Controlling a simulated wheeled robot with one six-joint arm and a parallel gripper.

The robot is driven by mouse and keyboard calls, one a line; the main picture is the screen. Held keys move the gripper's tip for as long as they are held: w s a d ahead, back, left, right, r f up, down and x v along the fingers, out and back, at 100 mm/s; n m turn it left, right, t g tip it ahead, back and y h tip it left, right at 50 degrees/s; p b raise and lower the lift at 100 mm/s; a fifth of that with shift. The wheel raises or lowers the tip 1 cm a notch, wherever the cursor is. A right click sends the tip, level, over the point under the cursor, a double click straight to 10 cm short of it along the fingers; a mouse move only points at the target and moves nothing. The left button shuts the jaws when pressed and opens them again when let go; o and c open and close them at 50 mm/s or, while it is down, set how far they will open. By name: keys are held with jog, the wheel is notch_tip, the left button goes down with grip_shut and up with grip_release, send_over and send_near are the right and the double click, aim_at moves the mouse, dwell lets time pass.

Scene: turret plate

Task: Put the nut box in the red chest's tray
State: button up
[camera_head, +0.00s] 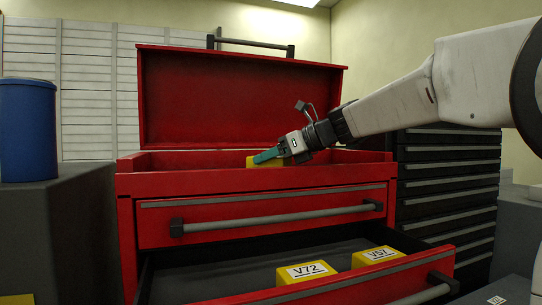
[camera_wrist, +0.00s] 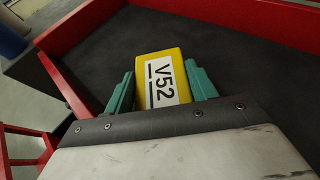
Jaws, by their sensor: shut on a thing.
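The red chest (camera_head: 260,188) stands with its lid raised and its lower drawer pulled out. Its top tray (camera_wrist: 232,40) is dark-floored with red walls, and no other item shows on the visible floor. My gripper (camera_head: 268,157) is over the tray, just behind its front edge. In the wrist view its green fingers (camera_wrist: 160,88) are shut on a yellow box labelled V52 (camera_wrist: 149,64). In the head view only a small part of this yellow box (camera_head: 251,162) shows past the fingers. I cannot tell whether the box touches the tray floor.
The open lower drawer (camera_head: 200,281) holds yellow boxes labelled V72 (camera_head: 305,272) and V57 (camera_head: 376,258). A blue canister (camera_head: 27,130) stands on a grey surface at the left. A dark drawer cabinet (camera_head: 448,190) is at the right. The raised lid (camera_head: 225,100) stands behind the tray.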

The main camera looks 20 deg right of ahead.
jog(key=o, duration=1.2)
jog(key=shift+r, duration=0.1)
jog(key=shift+s+d+r, duration=0.2)
jog(key=shift+d, duration=0.05)
jog(key=v, duration=1.1)
jog(key=shift+s+d, duration=0.1)
jog(key=shift+s, duration=0.1)
